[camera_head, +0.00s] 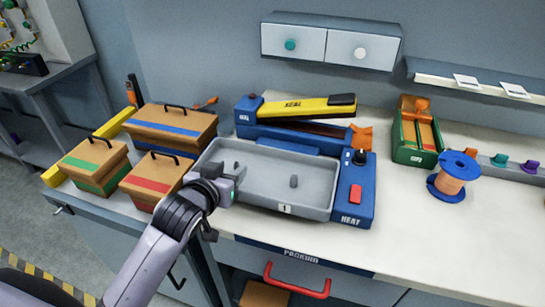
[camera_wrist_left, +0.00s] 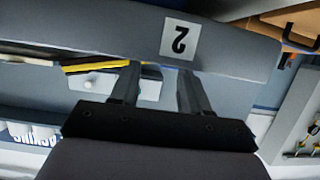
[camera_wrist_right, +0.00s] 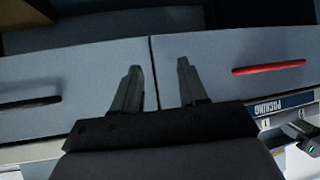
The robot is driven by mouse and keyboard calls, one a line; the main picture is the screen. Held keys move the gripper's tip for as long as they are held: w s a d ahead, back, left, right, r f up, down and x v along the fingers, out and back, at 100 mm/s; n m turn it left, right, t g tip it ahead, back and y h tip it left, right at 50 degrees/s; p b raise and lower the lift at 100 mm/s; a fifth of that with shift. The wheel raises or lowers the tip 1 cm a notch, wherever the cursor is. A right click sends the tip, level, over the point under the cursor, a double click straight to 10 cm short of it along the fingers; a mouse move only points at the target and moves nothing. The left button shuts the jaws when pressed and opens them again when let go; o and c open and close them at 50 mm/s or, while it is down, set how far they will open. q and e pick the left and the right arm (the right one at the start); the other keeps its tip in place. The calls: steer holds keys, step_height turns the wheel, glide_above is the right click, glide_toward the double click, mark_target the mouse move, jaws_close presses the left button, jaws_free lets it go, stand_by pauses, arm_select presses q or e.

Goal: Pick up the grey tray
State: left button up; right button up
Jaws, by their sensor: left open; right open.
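The grey tray (camera_head: 265,177) is a shallow open box with pegs inside and a "1" label on its front wall. It rests on the bench beside the blue heat unit. My left gripper (camera_head: 232,188) is open at the tray's left end; whether it touches the rim I cannot tell. In the left wrist view, a grey wall of the tray (camera_wrist_left: 90,35) with a "2" label lies across the open fingers (camera_wrist_left: 158,67). My right gripper (camera_wrist_right: 156,68) is open and empty in front of the cabinet fronts; it is outside the head view.
Lidded boxes (camera_head: 172,130) stand left of the tray. The blue heat unit (camera_head: 355,200) is at its right, and a yellow and blue sealer (camera_head: 310,107) is behind it. A blue spool (camera_head: 453,176) stands farther right. The bench at front right is clear. A red drawer handle (camera_head: 296,283) sticks out below.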

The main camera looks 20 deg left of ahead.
mark_target(236, 162)
arm_select(q)
steer(key=shift+w+d+f, duration=0.15)
steer(key=shift+w+d, duration=0.05)
steer(key=shift+w, duration=0.15)
steer(key=shift+w+f, duration=0.25)
steer(key=shift+w, duration=0.2)
steer(key=x, duration=0.4)
steer(key=shift+a+r+p, duration=0.1)
steer(key=shift+a+p, duration=0.3)
steer(key=shift+x, duration=0.9)
jaws_close()
